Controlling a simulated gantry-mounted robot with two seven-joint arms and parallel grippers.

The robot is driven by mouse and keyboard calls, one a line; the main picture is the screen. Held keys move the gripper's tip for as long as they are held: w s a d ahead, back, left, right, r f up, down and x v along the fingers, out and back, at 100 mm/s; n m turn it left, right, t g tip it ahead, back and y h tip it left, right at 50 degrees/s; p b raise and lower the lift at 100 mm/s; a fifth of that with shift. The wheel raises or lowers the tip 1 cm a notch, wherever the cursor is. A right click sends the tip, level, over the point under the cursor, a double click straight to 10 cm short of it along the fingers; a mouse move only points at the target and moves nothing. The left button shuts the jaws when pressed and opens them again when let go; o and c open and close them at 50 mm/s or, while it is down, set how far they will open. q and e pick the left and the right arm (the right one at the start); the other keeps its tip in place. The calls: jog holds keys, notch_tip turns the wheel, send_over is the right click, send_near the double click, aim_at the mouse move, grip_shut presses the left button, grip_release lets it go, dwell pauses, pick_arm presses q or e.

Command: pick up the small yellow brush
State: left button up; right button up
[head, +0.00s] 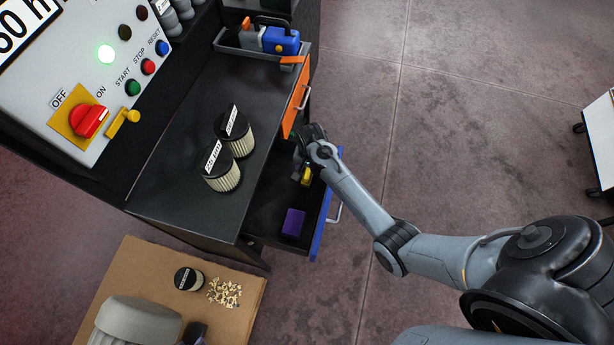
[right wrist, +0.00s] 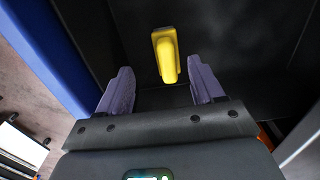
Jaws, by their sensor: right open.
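The small yellow brush (head: 306,176) lies in the open drawer (head: 263,214) with the blue front, partly hidden by my right gripper in the head view. In the right wrist view the yellow brush (right wrist: 165,54) shows upright in the picture, just beyond and between the fingertips. My right gripper (head: 302,168) reaches into the drawer. In the right wrist view its two purple-grey fingers (right wrist: 160,80) are spread apart with nothing between them. I cannot tell whether they touch the brush. My left gripper is not clearly in view.
A purple block (head: 293,223) lies in the same drawer, nearer the front of the picture. Two labelled filters (head: 222,170) stand on the black bench top. An orange-fronted drawer (head: 296,97) is beside the blue one. A control panel (head: 75,70) stands at left.

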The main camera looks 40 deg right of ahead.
aim_at(308, 172)
jog(key=shift+f, duration=0.4)
jog(key=shift+w+f, duration=0.2)
jog(key=shift+f, duration=0.2)
jog(key=f+b, duration=0.1)
jog(key=f, duration=0.2)
jog(key=shift+w+f+b, duration=0.1)
jog(key=shift+w+b, duration=0.25)
jog(key=shift+f, duration=0.65)
jog(key=c, duration=1.2)
jog(key=shift+c, duration=0.2)
jog(key=shift+r, duration=0.1)
